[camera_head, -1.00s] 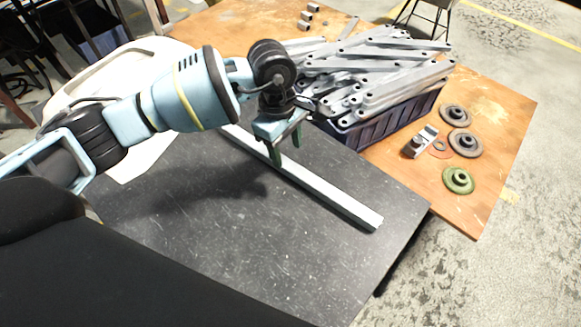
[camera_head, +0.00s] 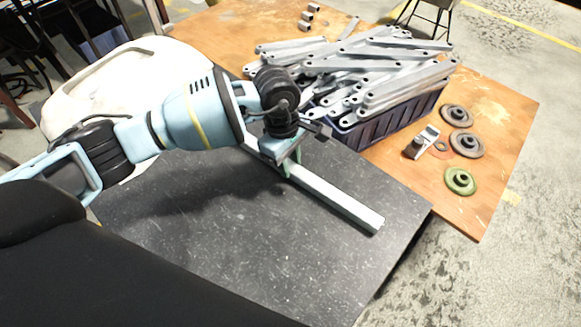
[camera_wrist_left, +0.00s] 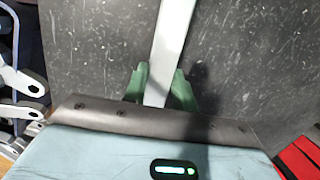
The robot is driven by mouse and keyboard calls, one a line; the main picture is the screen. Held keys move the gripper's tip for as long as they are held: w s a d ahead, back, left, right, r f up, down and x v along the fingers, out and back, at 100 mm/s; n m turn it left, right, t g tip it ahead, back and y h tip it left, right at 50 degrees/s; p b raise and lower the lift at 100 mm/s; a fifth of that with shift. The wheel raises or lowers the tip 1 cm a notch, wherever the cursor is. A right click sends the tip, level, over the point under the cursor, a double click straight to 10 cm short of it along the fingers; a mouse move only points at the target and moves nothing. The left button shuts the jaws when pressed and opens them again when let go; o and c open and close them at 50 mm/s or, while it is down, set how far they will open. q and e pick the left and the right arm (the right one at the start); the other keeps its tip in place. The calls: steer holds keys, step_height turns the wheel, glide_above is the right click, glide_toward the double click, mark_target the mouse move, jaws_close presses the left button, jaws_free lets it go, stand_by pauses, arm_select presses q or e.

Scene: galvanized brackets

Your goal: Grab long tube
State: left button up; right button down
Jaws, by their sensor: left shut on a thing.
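The long tube (camera_head: 340,203) is a straight, light grey square bar lying across the black tabletop (camera_head: 230,240). My left gripper (camera_head: 286,169) is over the tube, its green fingers down on either side of it. In the left wrist view the tube (camera_wrist_left: 171,45) runs up from between the two green fingers (camera_wrist_left: 158,88), which are shut on it. The tube appears to rest on the black surface; any small gap under it cannot be told. Part of the tube is hidden behind my left gripper and wrist. My right gripper is not in view.
A dark blue crate (camera_head: 375,135) heaped with galvanized brackets (camera_head: 370,65) stands just behind the gripper on a wooden table (camera_head: 505,120). Grey discs (camera_head: 466,145), a green disc (camera_head: 460,180) and a small metal part (camera_head: 424,141) lie at right. The front black surface is clear.

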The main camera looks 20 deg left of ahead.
arm_select(q)
jaws_close()
steer(key=shift+r, duration=0.1)
steer(key=shift+r, duration=0.5)
steer(key=r, duration=0.2)
steer(key=shift+s+a+r+p, duration=0.15)
steer(key=shift+a+r+p, duration=0.15)
steer(key=shift+r+p, duration=0.05)
steer(key=s+a, duration=0.3)
steer(key=a, duration=0.1)
steer(key=s+a+r, duration=0.1)
steer(key=s+a, duration=0.2)
steer(key=a, duration=0.1)
steer(key=s+a, duration=0.3)
steer(key=a, duration=0.1)
steer(key=shift+s+r+p, duration=0.15)
steer(key=shift+s+p, duration=0.15)
steer(key=shift+p, duration=0.1)
